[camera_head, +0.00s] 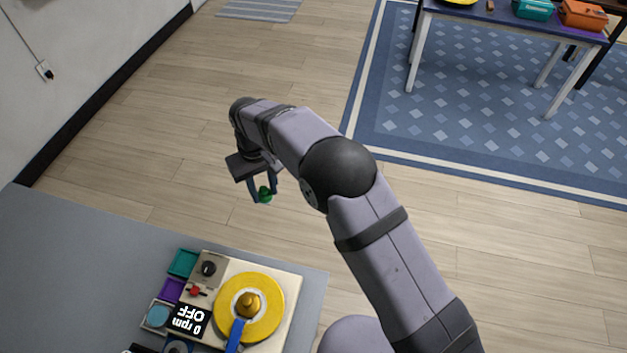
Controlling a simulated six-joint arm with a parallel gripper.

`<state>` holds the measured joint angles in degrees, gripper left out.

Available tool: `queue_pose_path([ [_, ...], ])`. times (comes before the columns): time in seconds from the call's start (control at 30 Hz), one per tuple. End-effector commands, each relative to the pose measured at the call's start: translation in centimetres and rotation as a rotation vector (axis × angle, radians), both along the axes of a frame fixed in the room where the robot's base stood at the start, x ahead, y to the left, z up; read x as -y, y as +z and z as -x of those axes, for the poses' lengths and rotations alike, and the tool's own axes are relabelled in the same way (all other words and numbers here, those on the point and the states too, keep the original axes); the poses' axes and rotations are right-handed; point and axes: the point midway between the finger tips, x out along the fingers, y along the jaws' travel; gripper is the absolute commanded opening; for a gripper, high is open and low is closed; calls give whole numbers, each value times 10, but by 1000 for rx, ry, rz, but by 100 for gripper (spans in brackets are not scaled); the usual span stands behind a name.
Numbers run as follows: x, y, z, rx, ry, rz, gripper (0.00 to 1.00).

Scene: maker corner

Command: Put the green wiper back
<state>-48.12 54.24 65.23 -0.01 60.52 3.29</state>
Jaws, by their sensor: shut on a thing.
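My gripper (262,193) is shut on a small green thing, which looks like the green wiper (265,195). In this view they appear beyond the far edge of the grey table, with the floor behind them. The wiper shows only as a small green piece between the fingers, so its full shape is hidden. A device on the table has a round yellow disc (262,318) with a blue arm across it. A teal square holder (184,262) and a purple one (171,290) sit along its left side; their insides are too small to make out.
The device has a black display (190,319) reading "0 rpm OFF", a red control (195,291) and a dark knob (208,268). The grey table (70,270) is bare at left. A far table (520,22) holds teal and orange boxes.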

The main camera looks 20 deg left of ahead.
Motion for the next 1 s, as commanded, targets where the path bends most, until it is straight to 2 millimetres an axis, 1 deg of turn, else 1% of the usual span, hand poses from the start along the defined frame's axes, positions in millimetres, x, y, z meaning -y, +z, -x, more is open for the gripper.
queue_pose_path([
  [0.03, -22, -7, 15, 1, 44, -1, 14],
  [0.1, -46, -12, 34, 1, 94, -1, 14],
  [0.17, -65, -16, 52, 0, 137, 0, 14],
  [0.2, -78, -19, 65, 1, 165, -1, 14],
  [0.27, -95, -23, 84, 1, 208, -1, 14],
  [0.3, -106, -26, 98, 1, 236, -1, 14],
  [0.37, -122, -31, 120, 0, 278, 0, 14],
  [0.4, -131, -33, 134, 1, 306, -1, 14],
  [0.47, -144, -37, 155, 1, 344, -1, 14],
  [0.5, -151, -40, 169, 1, 369, -1, 14],
  [0.6, -165, -45, 201, 1, 423, -1, 14],
  [0.7, -176, -50, 227, 1, 467, -1, 14],
  [0.8, -181, -53, 247, 0, 499, 0, 14],
  [0.9, -185, -54, 259, 1, 519, -1, 14],
  [1.0, -187, -55, 266, 1, 529, -1, 14],
])
